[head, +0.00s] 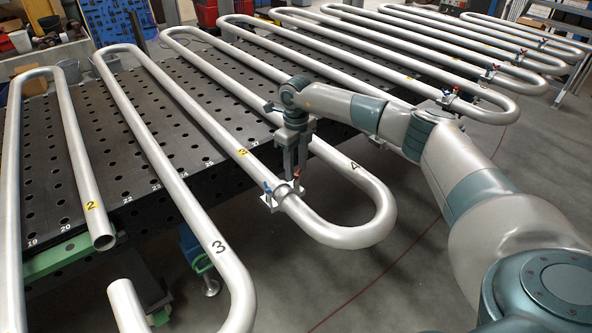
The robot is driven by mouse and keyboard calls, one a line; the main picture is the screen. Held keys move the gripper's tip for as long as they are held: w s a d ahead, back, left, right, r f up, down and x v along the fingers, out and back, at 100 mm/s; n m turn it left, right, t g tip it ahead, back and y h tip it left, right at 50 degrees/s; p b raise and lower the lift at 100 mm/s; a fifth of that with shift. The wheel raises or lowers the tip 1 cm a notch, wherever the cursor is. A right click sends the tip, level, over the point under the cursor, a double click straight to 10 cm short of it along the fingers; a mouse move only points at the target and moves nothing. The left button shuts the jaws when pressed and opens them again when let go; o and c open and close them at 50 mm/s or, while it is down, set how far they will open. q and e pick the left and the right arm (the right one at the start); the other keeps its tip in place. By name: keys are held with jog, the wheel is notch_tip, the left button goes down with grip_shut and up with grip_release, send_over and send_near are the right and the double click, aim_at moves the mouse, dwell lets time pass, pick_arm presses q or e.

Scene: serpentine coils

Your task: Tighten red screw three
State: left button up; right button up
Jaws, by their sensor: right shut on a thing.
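A clamp (275,203) sits on the steel pipe near the yellow label 3 (242,152). It carries a red screw (297,174) on its right and a blue screw (267,187) on its left. My right gripper (294,172) reaches in from the right and points down over the clamp. Its fingers are shut on the top of the red screw, which they partly hide. I cannot tell how far the screw is turned. My left gripper is not in view.
The perforated dark table (95,160) carries several serpentine pipe coils. The bend (365,225) marked 4 sticks out past its edge beside my gripper. An open pipe end (104,242) is at left. Other clamps with red screws (455,91) stand at back right. Floor (400,285) is free in front.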

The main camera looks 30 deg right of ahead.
jog(key=m, duration=0.2)
jog(key=m+b, duration=0.1)
jog(key=m, duration=0.1)
jog(key=shift+w+d+r+m, duration=0.1)
jog(key=shift+w+r+m, duration=0.05)
jog(key=shift+m, duration=0.15)
jog(key=shift+o, duration=0.2)
jog(key=m+b, duration=0.1)
jog(key=m, duration=0.3)
jog(key=shift+m, duration=0.3)
jog(key=m+b, duration=0.1)
jog(key=m, duration=0.4)
jog(key=shift+r, duration=0.1)
jog(key=shift+m, duration=2.5)
jog(key=shift+c, duration=0.2)
jog(key=o, duration=1)
jog(key=shift+c, duration=0.2)
jog(key=shift+o, duration=0.6)
